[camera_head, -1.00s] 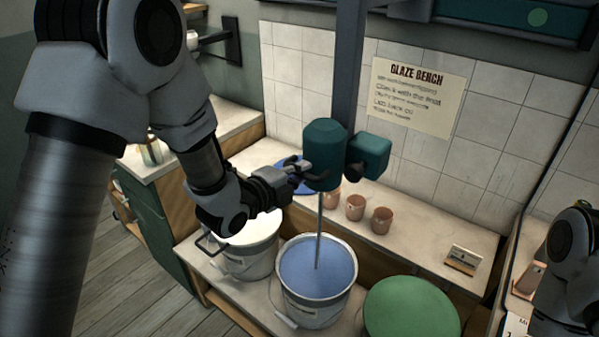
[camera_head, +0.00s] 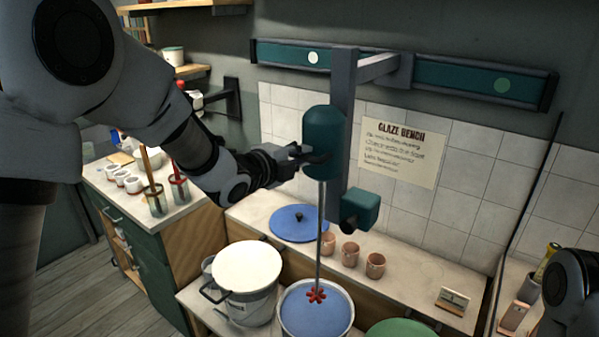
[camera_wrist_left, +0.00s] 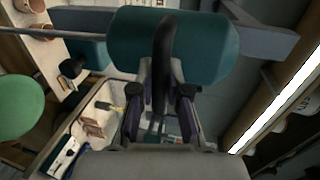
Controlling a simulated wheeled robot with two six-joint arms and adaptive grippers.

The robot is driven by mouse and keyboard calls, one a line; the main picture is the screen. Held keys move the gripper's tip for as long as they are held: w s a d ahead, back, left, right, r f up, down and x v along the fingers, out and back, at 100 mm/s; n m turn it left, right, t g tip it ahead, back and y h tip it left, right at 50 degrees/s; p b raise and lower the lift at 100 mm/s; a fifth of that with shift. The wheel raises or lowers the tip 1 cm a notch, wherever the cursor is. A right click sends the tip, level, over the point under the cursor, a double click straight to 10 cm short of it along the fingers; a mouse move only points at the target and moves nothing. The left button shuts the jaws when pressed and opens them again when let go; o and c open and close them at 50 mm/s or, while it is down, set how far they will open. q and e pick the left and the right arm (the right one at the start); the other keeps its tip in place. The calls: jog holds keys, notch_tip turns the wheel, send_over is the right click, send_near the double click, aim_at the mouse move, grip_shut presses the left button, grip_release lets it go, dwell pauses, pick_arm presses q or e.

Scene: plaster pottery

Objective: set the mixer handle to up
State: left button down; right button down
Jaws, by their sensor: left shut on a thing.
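The teal mixer head (camera_head: 324,135) sits high on its grey post in the head view. Its rod runs down to a red paddle (camera_head: 316,296), which shows against the blue glaze in the bucket (camera_head: 348,331). My left gripper (camera_head: 301,156) is shut on the dark mixer handle (camera_head: 321,157) at the lower side of the head. In the left wrist view the curved black handle (camera_wrist_left: 164,42) lies across the teal mixer head (camera_wrist_left: 205,48), with my left gripper (camera_wrist_left: 162,82) around it. Only a link of my right arm shows at lower right; its gripper is out of view.
A white-lidded bucket (camera_head: 245,268) stands left of the glaze bucket, and a green lid (camera_head: 402,328) lies right. Several clay cups (camera_head: 350,252) and a blue lid (camera_head: 299,223) rest on the bench behind. A teal box (camera_head: 360,206) is on the post.

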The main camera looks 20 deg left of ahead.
pick_arm(q)
jog(key=shift+d+r, duration=0.1)
jog(key=shift+r, duration=0.1)
jog(key=shift+w+r, duration=0.1)
jog(key=c, duration=1.1)
grip_release()
jog(key=shift+c, duration=0.2)
jog(key=shift+s+a, duration=0.2)
jog(key=shift+s, duration=0.15)
jog(key=v, duration=1.1)
jog(key=shift+s, duration=0.25)
